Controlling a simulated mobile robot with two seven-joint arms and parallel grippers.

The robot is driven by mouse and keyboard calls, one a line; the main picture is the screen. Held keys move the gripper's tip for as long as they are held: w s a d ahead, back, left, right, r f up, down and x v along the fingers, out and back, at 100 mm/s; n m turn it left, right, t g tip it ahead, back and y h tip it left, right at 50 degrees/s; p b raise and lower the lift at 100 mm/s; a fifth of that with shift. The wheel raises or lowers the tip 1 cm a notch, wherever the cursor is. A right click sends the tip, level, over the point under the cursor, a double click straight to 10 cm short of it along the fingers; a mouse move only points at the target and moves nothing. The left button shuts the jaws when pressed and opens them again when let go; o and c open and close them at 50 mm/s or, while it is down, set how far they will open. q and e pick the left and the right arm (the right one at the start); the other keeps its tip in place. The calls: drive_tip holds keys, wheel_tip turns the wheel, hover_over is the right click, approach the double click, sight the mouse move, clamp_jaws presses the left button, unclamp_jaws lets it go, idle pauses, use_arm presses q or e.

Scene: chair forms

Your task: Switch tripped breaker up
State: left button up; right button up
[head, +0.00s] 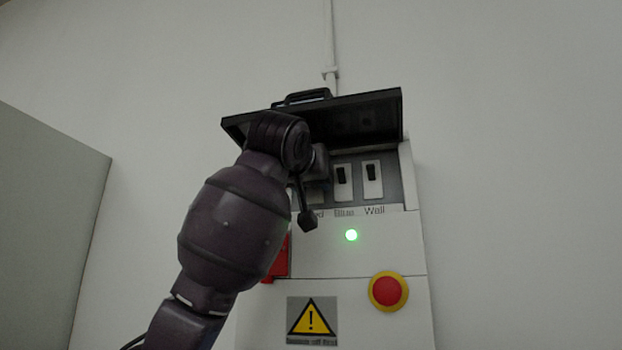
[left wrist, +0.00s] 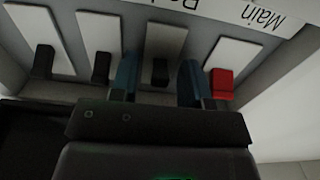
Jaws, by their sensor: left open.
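A breaker panel (head: 407,178) on the wall cabinet holds a row of switches on white plates. In the head view, the black Blue switch (head: 341,174) and Wall switch (head: 371,172) sit at the upper ends of their plates; my left arm hides the others. The left wrist view is upside down. It shows the red Main switch (left wrist: 221,82) at right and the black switch beside it (left wrist: 160,72), whose label is partly hidden. My left gripper (left wrist: 158,64) is open, its blue fingers either side of that black switch; contact is unclear. All visible toggles sit at the same plate end.
A black cover (head: 385,108) is raised above the switches, close over my left wrist. Below are a lit green lamp (head: 351,235), a red emergency button (head: 388,291) and a yellow warning sign (head: 312,318). A red part (head: 279,262) is partly behind my arm. The right side is free.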

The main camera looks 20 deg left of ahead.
use_arm(q)
clamp_jaws()
drive_tip(key=shift+r+g+p, duration=0.25)
drive_tip(key=shift+g+p, duration=0.2)
drive_tip(key=shift+g, duration=0.25)
drive_tip(key=shift+c, duration=2.1)
unclamp_jaws()
drive_tip(key=o, duration=0.4)
